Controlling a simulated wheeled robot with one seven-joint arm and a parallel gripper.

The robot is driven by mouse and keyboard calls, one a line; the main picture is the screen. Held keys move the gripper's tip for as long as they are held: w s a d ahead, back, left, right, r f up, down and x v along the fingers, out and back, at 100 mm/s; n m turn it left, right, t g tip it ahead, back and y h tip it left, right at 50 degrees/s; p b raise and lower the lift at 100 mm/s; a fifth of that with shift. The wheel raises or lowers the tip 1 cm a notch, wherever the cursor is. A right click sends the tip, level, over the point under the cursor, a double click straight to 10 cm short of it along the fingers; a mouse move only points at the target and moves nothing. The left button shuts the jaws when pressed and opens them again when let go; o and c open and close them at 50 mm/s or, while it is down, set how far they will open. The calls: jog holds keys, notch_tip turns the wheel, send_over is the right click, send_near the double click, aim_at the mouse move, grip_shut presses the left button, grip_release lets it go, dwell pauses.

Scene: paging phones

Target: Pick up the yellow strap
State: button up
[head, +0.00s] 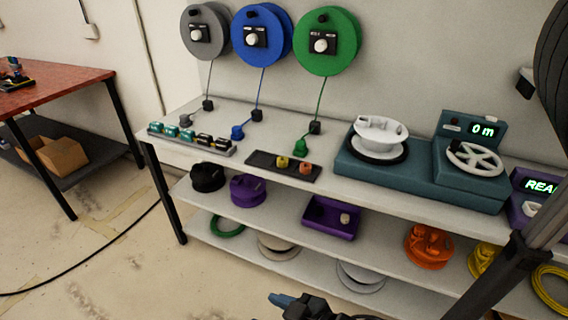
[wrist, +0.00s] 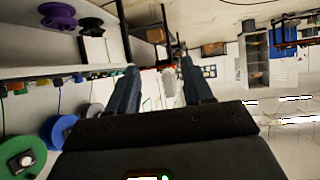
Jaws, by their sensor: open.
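No thing in view is clearly a strap. A small yellow piece (head: 283,162) lies beside an orange piece (head: 305,167) on a dark tray (head: 262,160) on the bench top; it is too small to tell what it is. On the lower shelves at right are a yellow reel (head: 484,260) and a yellow coil (head: 541,288), partly cut off or covered. My gripper (wrist: 158,75) is open and empty in the wrist view, its two dark fingers apart. In the head view only part of it shows at the bottom edge, low in front of the bench.
The bench (head: 225,112) holds a rack of teal and black pieces (head: 192,139) and a teal winding machine (head: 425,165). Grey, blue and green reels hang on the wall. A red table (head: 60,90) stands at left. The floor between is clear except for a black cable.

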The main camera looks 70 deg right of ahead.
jog(key=w+d+f+m+g+h, duration=0.1)
jog(key=w+d+f, duration=0.3)
jog(key=w+d, duration=0.2)
notch_tip(320, 180, up, 8)
jog(key=m+g, duration=0.6)
jog(key=g, duration=0.2)
send_over(283, 159)
jog(key=s+a, duration=0.2)
jog(key=shift+a+r+y+b, duration=0.1)
jog(key=shift+r+y+b, duration=0.05)
jog(key=shift+y+b, duration=0.3)
jog(key=shift+p+x, duration=0.35)
jog(key=shift+x, duration=2.9)
jog(key=shift+w, duration=0.2)
jog(key=shift+c, duration=0.5)
jog(key=c, duration=0.6)
